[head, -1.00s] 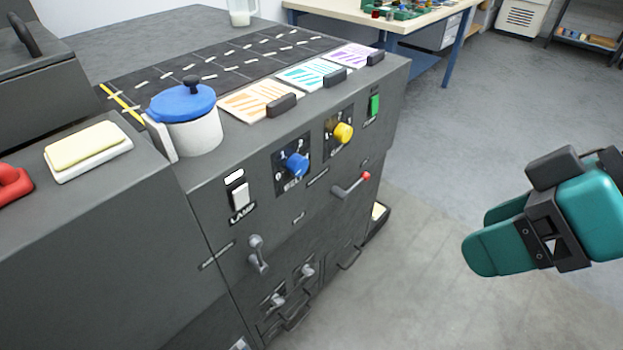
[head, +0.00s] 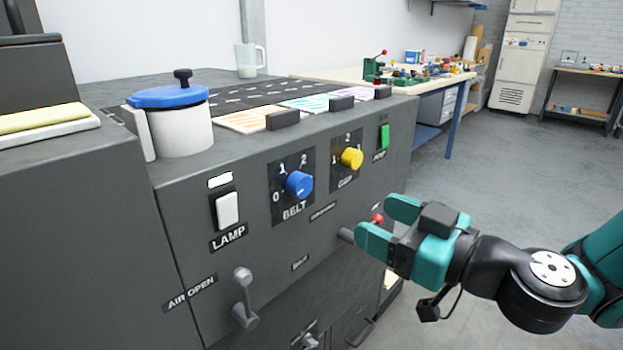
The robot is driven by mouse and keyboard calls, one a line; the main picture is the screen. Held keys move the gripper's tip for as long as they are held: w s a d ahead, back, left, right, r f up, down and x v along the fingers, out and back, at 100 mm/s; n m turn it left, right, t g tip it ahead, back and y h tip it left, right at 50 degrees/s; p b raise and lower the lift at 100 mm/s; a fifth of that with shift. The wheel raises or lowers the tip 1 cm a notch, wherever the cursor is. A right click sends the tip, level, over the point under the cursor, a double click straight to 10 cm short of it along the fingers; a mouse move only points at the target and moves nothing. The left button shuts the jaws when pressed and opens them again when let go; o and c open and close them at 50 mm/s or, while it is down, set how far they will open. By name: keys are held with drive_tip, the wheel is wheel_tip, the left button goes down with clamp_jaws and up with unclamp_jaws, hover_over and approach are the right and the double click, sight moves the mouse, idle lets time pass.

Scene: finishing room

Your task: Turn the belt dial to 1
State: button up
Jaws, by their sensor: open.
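The belt dial (head: 299,184) is a blue knob on a black plate marked 0, 1 and 2, with BELT written below. It sits on the front of the grey machine (head: 240,165). I cannot clearly tell which number it points to. My gripper (head: 382,224) has teal fingers, is open, and shows to the right of and lower than the dial in the picture. It is apart from the dial. The red-tipped lever (head: 377,219) shows between the fingers, partly hidden by them; I see no grip on it.
A yellow dial (head: 352,158) and a green switch (head: 384,137) are right of the belt dial. A white lamp switch (head: 228,209) is left of it, and a grey AIR OPEN lever (head: 243,297) is below. A blue-lidded pot (head: 180,125) stands on top. Floor is open at right.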

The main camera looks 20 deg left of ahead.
sight(305, 187)
drive_tip(key=p+x, duration=0.5)
drive_tip(key=x, duration=0.8)
drive_tip(key=shift+s+r, duration=0.1)
drive_tip(key=c, duration=0.9)
